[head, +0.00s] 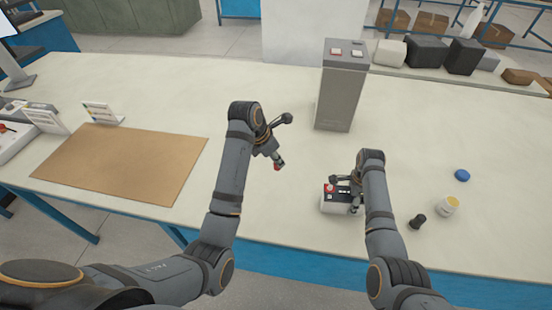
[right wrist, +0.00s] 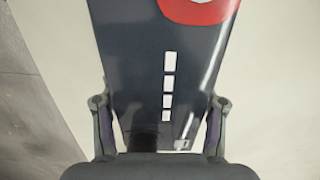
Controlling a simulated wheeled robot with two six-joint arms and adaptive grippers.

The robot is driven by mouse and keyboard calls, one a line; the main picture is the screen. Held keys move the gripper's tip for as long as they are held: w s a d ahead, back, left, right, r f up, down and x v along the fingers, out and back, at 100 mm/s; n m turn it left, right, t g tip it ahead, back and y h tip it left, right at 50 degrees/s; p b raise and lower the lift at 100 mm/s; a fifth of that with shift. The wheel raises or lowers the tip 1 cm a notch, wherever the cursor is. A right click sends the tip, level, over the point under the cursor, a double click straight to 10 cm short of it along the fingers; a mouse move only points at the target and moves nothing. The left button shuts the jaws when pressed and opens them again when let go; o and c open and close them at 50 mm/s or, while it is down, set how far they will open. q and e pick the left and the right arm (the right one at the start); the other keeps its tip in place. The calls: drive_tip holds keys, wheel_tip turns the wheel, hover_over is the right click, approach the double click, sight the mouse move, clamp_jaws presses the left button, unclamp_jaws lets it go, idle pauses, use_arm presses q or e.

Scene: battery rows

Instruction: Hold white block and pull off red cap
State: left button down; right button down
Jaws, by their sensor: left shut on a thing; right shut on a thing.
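The white block (head: 335,209) has a dark top and stands near the table's front edge. Its dark top (right wrist: 160,70) fills the middle of the right wrist view, with a row of white marks and part of a red ring (right wrist: 197,10) with a pale centre. My right gripper (head: 345,190) is shut on the block, with a finger on either side. My left gripper (head: 275,158) is shut on a small red cap (head: 279,166), held left of and apart from the block. The fingers hide part of the cap.
A tall grey box (head: 342,95) with buttons stands behind the block. To the right are a blue lid (head: 462,175), a white and yellow jar (head: 448,206) and a black cylinder (head: 418,221). A brown mat (head: 120,163) lies at left. The table between mat and grey box is clear.

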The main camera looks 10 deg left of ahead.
drive_tip(key=shift+c, duration=1.4)
unclamp_jaws()
wheel_tip(320, 180, up, 12)
use_arm(q)
drive_tip(key=shift+f, duration=0.1)
use_arm(e)
drive_tip(key=shift+f, duration=0.1)
